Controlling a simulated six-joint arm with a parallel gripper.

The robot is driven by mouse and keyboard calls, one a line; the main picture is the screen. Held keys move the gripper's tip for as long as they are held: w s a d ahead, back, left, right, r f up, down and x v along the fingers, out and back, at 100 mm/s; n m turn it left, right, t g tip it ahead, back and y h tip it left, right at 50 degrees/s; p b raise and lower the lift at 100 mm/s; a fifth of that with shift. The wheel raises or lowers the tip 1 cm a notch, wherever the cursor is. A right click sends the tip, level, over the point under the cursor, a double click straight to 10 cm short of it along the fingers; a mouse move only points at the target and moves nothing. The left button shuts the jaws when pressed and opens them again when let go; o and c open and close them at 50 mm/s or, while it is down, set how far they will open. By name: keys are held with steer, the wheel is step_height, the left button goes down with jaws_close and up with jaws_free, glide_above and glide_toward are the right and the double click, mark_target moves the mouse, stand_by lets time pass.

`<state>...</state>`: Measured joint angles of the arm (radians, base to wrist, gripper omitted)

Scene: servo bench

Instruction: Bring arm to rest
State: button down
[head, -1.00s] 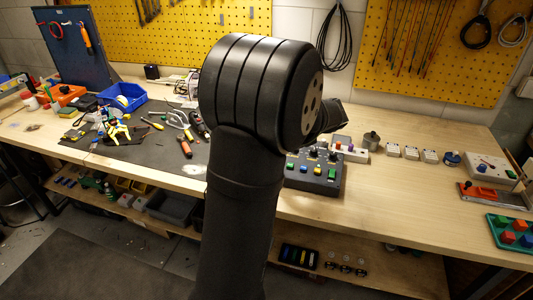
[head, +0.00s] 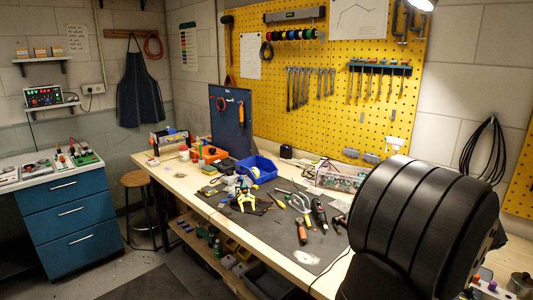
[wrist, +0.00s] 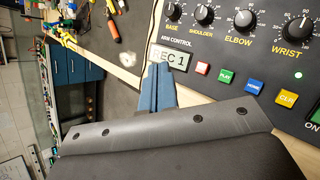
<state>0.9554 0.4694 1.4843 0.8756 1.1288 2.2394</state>
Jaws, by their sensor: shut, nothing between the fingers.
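In the wrist view, my gripper (wrist: 160,70) is shut and empty, its two blue-grey fingers side by side. The fingertips appear in front of the lower left of a dark arm control box (wrist: 238,55), by its small display (wrist: 170,57) reading "REC 1". I cannot tell whether they touch it. The box has a red button (wrist: 203,68), a green PLAY button (wrist: 226,76), a blue HOME button (wrist: 254,88) and a yellow CLR button (wrist: 287,99). Labelled knobs sit above, and a green light is lit. In the head view, my arm's thick black joint hides the gripper.
A dark mat (head: 290,228) on the wooden bench (head: 185,178) holds several tools. A blue bin (head: 257,170) stands behind them. A blue drawer cabinet (head: 70,215) and a stool (head: 137,180) stand at left. A yellow pegboard (head: 330,100) covers the back wall.

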steer(key=shift+f, duration=0.1)
steer(key=shift+a+f, duration=0.1)
steer(key=shift+f, duration=2.65)
steer(key=a+r+n+g+h, duration=0.3)
steer(key=a+r+n, duration=0.2)
steer(key=r, duration=0.3)
steer(key=s+a+r+n+g+h, duration=0.1)
steer(key=a+r+n+g+h, duration=0.3)
steer(key=r+n, duration=0.4)
steer(key=shift+s+a+r+h, duration=0.25)
steer(key=shift+a+r+h, duration=0.05)
steer(key=shift+a, duration=0.2)
steer(key=c, duration=2.1)
jaws_free()
